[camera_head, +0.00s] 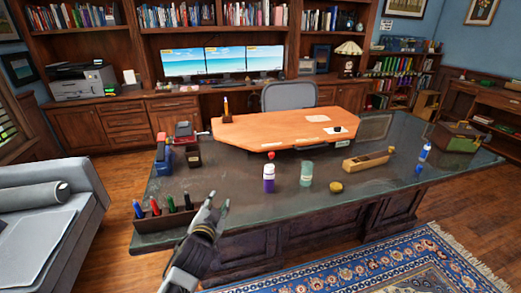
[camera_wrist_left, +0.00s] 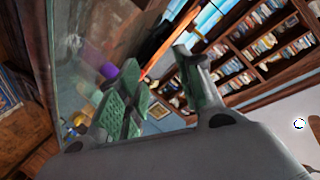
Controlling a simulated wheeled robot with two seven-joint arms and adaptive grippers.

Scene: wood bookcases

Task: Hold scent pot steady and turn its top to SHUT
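Two small containers stand upright on the dark glossy desk (camera_head: 240,190). One is a purple and white bottle (camera_head: 269,181) with a red knob on top; the other is a teal jar (camera_head: 306,174). I cannot tell which is the scent pot, and no SHUT mark is readable. A round yellow piece (camera_head: 336,187) lies right of the jar. My left gripper (camera_head: 217,204) is over the desk's front left, apart from both containers. Its fingers are spread and empty in the left wrist view (camera_wrist_left: 158,85), where a purple patch (camera_wrist_left: 109,71) shows behind them. My right gripper is not in view.
A pen rack (camera_head: 160,220) stands at the desk's front left, close to my left gripper. A red stapler-like object (camera_head: 184,131) and a blue one (camera_head: 163,155) stand behind it. A wooden plane-like block (camera_head: 368,160) and a toolbox (camera_head: 455,137) lie to the right.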

